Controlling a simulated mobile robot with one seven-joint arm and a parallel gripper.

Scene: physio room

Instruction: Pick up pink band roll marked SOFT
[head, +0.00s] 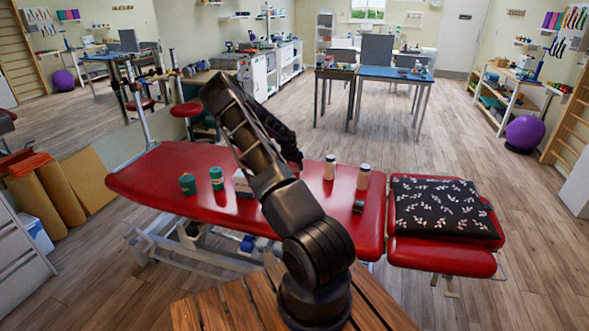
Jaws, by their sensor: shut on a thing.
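No pink band roll marked SOFT can be made out in the head view. My arm rises over the red treatment table (150,187), bends at the top and comes down behind itself. The dark end of my arm with my gripper (291,154) shows only in part, above the table's far side. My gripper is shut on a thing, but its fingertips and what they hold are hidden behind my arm. Two green rolls or tubs (187,184) stand on the table left of my arm.
A white box (242,184) is partly behind my arm. Two pale bottles (330,168) and a small dark block (358,207) are right of it. A patterned black cushion (445,208) lies at the table's right end. A blue-topped table (395,74) stands beyond open floor.

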